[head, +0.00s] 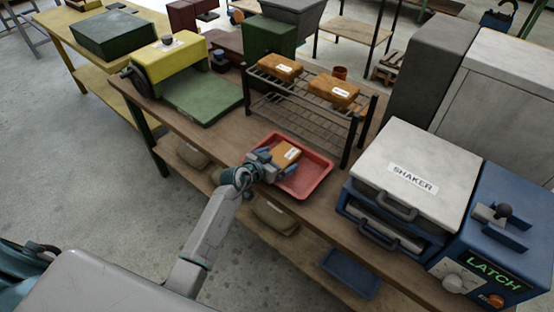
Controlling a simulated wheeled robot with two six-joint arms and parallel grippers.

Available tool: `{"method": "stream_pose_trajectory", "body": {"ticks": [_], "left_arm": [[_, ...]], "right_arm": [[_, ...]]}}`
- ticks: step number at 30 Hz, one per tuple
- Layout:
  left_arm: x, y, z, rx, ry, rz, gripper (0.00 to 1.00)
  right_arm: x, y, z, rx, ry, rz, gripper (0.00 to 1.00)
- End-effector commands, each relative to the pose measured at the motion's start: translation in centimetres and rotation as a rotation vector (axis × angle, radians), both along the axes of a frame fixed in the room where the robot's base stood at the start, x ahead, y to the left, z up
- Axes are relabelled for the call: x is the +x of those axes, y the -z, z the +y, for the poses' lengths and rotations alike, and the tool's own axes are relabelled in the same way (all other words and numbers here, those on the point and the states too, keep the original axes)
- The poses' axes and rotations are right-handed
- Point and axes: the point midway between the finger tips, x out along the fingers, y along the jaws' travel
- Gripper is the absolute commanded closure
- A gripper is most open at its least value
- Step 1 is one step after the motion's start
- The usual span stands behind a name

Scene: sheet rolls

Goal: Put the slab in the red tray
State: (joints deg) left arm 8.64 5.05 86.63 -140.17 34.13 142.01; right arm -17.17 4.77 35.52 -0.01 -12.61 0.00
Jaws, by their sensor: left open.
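The red tray (318,174) sits on the wooden bench in front of the wire rack. An orange-brown slab (286,154) with a white label is over the tray's left part and seems to rest in it. My left gripper (271,162) is open at the slab's near left side, over the tray's left edge. I cannot tell whether its fingers touch the slab. The arm and gripper hide the tray's near left corner. My right gripper is not in view.
Two similar labelled slabs (280,67) (333,90) lie on top of the wire rack (300,106). A yellow-green machine (170,65) stands left on the bench (210,138). The shaker (410,173) and a blue latch box (500,235) stand right. The tray's right half is clear.

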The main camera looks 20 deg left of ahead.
Motion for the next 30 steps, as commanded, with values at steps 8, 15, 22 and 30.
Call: {"method": "stream_pose_trajectory", "body": {"ticks": [8,15,22,30], "left_arm": [[-1.6,-0.9,0.7,0.002,0.000,0.000,0.01],[-6.2,-2.8,2.3,0.005,0.001,0.000,0.01],[-9.5,-4.3,3.5,0.003,0.000,0.000,0.01],[-10.5,-4.8,3.8,0.000,0.000,0.000,0.01]], "right_arm": [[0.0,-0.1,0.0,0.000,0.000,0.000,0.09],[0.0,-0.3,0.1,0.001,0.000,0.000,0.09],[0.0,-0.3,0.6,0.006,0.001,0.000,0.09],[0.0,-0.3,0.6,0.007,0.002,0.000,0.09]]}}
